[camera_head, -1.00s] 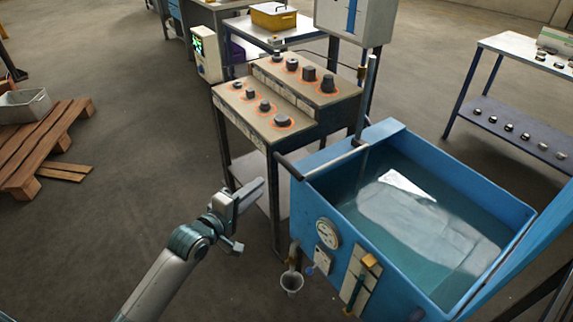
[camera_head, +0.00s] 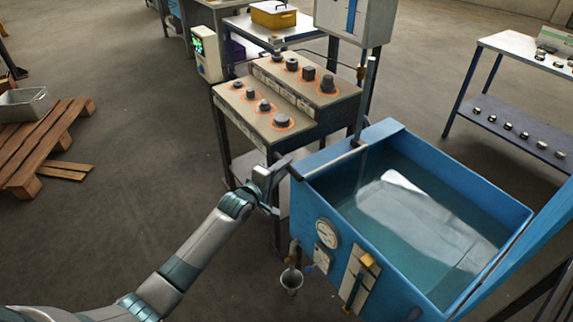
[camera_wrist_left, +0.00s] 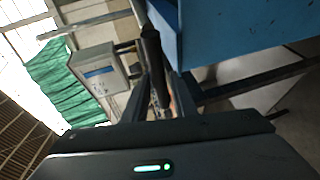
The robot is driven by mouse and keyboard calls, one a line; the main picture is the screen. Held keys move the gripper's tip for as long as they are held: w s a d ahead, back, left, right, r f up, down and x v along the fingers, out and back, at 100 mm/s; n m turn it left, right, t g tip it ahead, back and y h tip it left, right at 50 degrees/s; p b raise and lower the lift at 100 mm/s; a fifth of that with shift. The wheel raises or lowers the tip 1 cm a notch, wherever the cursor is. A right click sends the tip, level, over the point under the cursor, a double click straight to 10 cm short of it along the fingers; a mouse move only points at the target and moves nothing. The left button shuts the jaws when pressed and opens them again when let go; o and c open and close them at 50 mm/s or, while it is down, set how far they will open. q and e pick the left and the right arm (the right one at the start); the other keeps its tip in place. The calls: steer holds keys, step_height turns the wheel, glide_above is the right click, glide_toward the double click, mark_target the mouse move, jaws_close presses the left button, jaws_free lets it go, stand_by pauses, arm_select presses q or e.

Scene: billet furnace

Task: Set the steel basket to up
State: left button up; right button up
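The blue tank (camera_head: 318,262) holds greenish water with a pale bright patch on it. I cannot clearly make out the steel basket in the water. A lever bar (camera_head: 340,158) runs along the tank's left end to an upright grey post (camera_head: 366,105), and its dark grip end points left. My left gripper (camera_head: 279,171) is at that grip end. In the left wrist view the dark grip (camera_wrist_left: 152,60) lies between the two fingers of my left gripper (camera_wrist_left: 160,85), which stand apart; contact is unclear. My right gripper is not in view.
A stepped bench (camera_head: 240,118) with several dark cylinders stands just behind my left gripper. A gauge (camera_head: 327,233) and a yellow-topped fitting (camera_head: 360,275) are on the tank's front. The floor at left is clear up to the wooden pallet (camera_head: 35,150).

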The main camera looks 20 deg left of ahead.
arm_select(q)
steer(key=shift+w+d+f, duration=0.1)
steer(key=shift+w+d, duration=0.05)
steer(key=shift+w, duration=0.65)
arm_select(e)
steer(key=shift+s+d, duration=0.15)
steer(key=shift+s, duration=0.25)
arm_select(q)
steer(key=shift+c, duration=0.6)
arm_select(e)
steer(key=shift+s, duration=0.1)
arm_select(q)
jaws_close()
